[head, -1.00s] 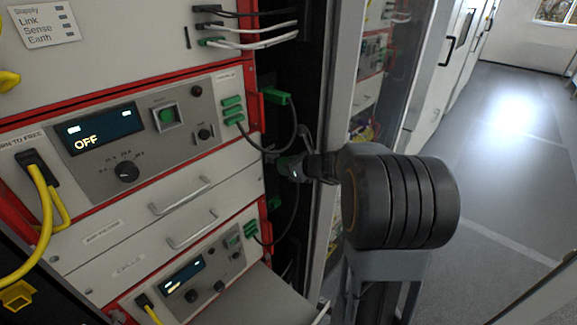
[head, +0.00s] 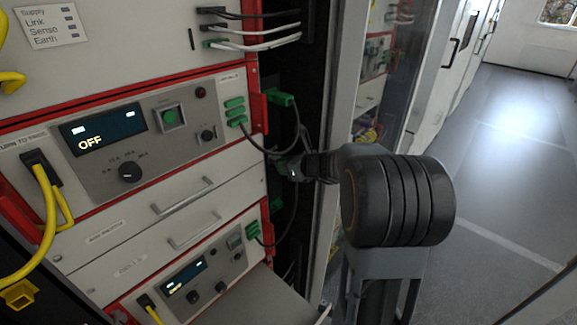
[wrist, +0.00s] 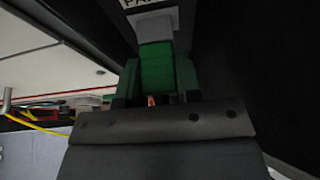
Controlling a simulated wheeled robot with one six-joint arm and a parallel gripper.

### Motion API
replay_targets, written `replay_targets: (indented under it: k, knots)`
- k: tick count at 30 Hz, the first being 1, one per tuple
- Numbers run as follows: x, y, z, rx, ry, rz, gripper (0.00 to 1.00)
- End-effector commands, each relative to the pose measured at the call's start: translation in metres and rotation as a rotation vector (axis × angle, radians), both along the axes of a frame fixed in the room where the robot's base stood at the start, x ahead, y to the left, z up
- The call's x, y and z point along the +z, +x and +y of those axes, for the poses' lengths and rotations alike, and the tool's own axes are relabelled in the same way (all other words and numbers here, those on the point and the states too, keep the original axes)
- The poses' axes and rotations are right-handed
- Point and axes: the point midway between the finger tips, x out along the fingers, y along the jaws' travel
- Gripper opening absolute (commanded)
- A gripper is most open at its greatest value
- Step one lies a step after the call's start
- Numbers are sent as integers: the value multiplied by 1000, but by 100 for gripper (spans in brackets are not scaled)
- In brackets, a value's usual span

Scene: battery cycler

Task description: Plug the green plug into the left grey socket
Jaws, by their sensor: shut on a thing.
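In the wrist view the green plug (wrist: 157,66) sits between the two fingers of my gripper (wrist: 157,85), which is shut on it. The far end of the plug meets a light grey socket block (wrist: 152,22) under a partly cut-off label. I cannot tell from this whether it is seated or only lined up and touching. In the head view my gripper (head: 289,168) is in the dark gap right of the instrument rack; the plug in it cannot be made out clearly there. Which grey socket is the left one cannot be told.
The rack panel (head: 95,180) with a display reading OFF stands left of my gripper. Green connectors (head: 236,112) sit at its right edge, and another green connector (head: 280,97) with a dark cable is beside it. A cabinet frame (head: 345,120) is close on the right. Open floor (head: 500,180) lies beyond.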

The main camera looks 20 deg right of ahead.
Motion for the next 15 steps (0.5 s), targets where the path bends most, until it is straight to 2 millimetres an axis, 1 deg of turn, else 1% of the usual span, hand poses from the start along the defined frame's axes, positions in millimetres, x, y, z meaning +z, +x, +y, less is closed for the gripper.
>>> replay_targets:
  k: [5, 6, 13, 15]
  knots:
    - [0, 0, 0, 0, 0, 0, 18]
    - [0, 0, 0, 0, 0, 0, 36]
    - [0, 0, 0, 0, 0, 0, 58]
    - [0, 0, 0, 0, -1, 0, 62]
